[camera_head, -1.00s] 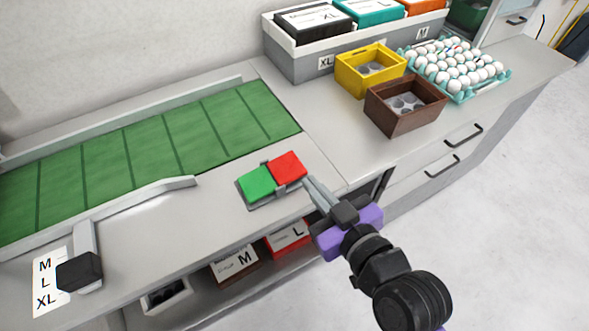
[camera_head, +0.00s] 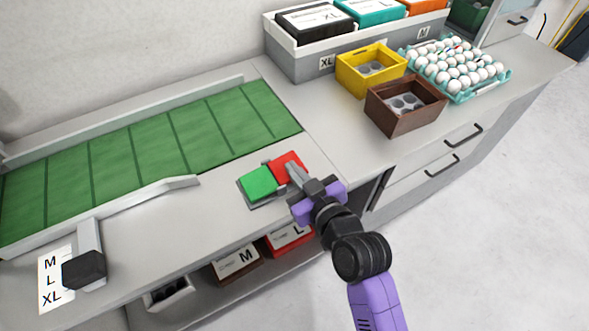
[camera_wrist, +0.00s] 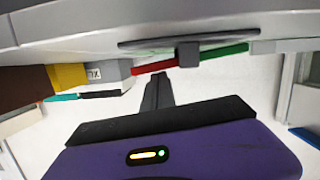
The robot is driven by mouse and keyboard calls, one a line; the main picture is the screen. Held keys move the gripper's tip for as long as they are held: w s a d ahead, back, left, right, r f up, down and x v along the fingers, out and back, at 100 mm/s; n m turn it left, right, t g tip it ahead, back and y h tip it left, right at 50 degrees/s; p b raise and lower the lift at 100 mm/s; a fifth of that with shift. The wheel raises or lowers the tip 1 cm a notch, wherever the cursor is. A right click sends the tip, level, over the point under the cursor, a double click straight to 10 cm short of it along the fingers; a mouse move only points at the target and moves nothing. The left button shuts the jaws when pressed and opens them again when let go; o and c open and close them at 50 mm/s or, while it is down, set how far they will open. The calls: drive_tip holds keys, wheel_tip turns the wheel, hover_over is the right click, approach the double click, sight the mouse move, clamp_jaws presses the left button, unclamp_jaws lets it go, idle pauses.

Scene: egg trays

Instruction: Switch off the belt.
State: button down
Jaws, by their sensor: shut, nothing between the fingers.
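A switch with a green button (camera_head: 258,183) and a red button (camera_head: 281,161) sits on the grey worktop, beside the end of the green belt (camera_head: 135,155). My gripper (camera_head: 293,169) is shut and empty. Its fingertips are at the right part of the red button and hide some of it. In the wrist view the shut fingertips (camera_wrist: 160,76) point at the red button's edge (camera_wrist: 150,68), with the green button (camera_wrist: 225,51) to the right. I cannot tell whether the fingers touch the red button or whether it is pressed down.
A brown box (camera_head: 388,115), a yellow box (camera_head: 350,77) and a tray of eggs (camera_head: 458,97) stand at the right. A size sign (camera_head: 54,294) and a dark block (camera_head: 84,270) are at the lower left. Boxes marked M (camera_head: 225,274) and L (camera_head: 300,234) sit below the worktop.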

drive_tip(key=shift+w+d+f+b, duration=0.1)
drive_tip(key=shift+d+f+b, duration=0.05)
drive_tip(key=shift+f+b, duration=0.4)
drive_tip(key=shift+w+d+f+b, duration=0.1)
drive_tip(key=shift+f+b, duration=0.3)
drive_tip(key=shift+b, duration=0.25)
drive_tip(key=shift+d+f+m+y+b, duration=0.15)
drive_tip(key=shift+m+y+b, duration=0.25)
drive_tip(key=shift+m, duration=0.4)
drive_tip(key=shift+s+f+g, duration=0.1)
drive_tip(key=shift+g, duration=0.2)
drive_tip(key=shift+f, duration=0.1)
drive_tip(key=r+p, duration=0.2)
drive_tip(key=r, duration=0.1)
drive_tip(key=r+p, duration=0.1)
drive_tip(key=r, duration=0.1)
drive_tip(key=shift+w, duration=0.3)
drive_tip(key=b+v, duration=0.1)
drive_tip(key=v, duration=0.9)
